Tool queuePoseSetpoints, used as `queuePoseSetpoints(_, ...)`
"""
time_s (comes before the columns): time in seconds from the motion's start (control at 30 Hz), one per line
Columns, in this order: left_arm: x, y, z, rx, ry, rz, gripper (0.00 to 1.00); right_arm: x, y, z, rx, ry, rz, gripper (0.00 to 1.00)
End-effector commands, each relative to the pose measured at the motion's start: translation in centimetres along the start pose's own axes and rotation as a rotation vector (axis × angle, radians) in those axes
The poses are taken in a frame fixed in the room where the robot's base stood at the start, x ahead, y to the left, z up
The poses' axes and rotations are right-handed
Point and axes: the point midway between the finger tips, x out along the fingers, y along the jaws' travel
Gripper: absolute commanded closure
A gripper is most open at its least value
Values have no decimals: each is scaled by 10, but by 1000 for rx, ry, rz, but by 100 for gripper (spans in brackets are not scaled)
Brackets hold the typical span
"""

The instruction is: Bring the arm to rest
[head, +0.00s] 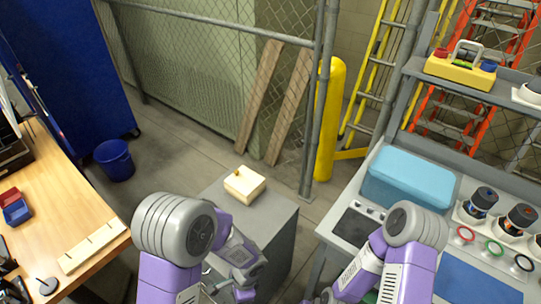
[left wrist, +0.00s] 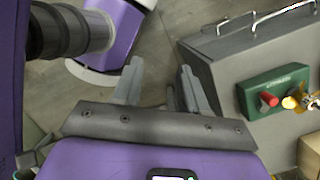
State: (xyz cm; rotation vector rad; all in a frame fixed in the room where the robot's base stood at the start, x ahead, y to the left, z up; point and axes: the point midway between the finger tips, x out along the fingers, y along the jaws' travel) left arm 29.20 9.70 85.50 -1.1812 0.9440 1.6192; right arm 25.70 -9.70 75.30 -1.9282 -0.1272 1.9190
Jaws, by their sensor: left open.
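My left arm (head: 172,245) comes up from the bottom of the head view and bends down in front of a grey cabinet. In the left wrist view my left gripper (left wrist: 160,88) is open, with two grey fingers apart and nothing between them. The fingers are beside the grey cabinet (left wrist: 215,65), over floor. My right arm (head: 385,265) is bent near the grey bench on the right; its gripper is not visible in the head view.
The cabinet top (head: 270,215) holds a pale yellow box (head: 245,184). A green box (left wrist: 275,92) with a red knob and brass propeller shows in the left wrist view. A wooden table (head: 85,215) stands left; the right bench holds a blue case (head: 408,178). Floor lies between.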

Motion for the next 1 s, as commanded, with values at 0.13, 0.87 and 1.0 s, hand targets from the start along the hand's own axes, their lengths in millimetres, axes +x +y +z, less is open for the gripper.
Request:
queuePoseSetpoints(0.13,25,16,-7,-170,105,113,57,1,0,-1,-1,2,0,49)
queuePoseSetpoints(0.87,105,25,-16,-1430,499,450,57,0,0,0,0,1,0,49)
queuePoseSetpoints(1.0,105,25,-16,-1430,499,449,57,0,0,0,0,1,0,49)
